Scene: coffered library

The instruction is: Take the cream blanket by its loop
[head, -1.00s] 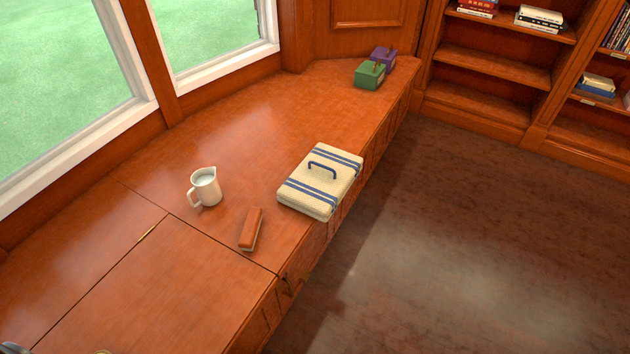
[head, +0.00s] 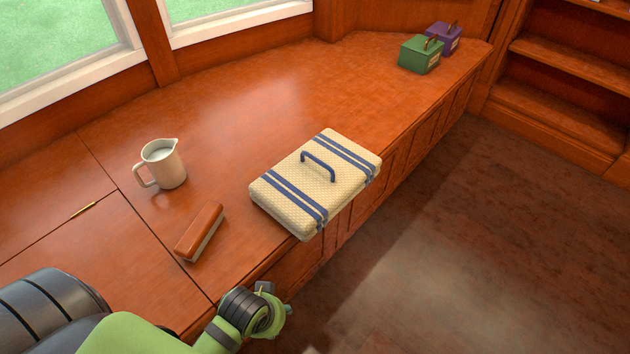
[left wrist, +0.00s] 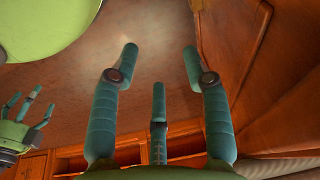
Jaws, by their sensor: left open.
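The cream blanket (head: 310,203) is a folded, knitted block with blue stripes, lying flat near the front edge of the wooden bench. Its blue loop (head: 320,165) stands up from the top. My left gripper (head: 270,310) is below and left of the blanket in the head view, apart from it, by the bench's front edge. In the left wrist view my left gripper (left wrist: 160,58) has its teal fingers spread and empty. A pale edge at lower right there may be the blanket. My right gripper (left wrist: 22,115) shows at the left, fingers spread and empty.
A brush with a red-brown back (head: 200,232) and a white pitcher (head: 162,165) stand left of the blanket. Green (head: 420,54) and purple (head: 444,37) handled boxes are at the bench's far end. The bench (head: 240,110) behind the blanket is clear.

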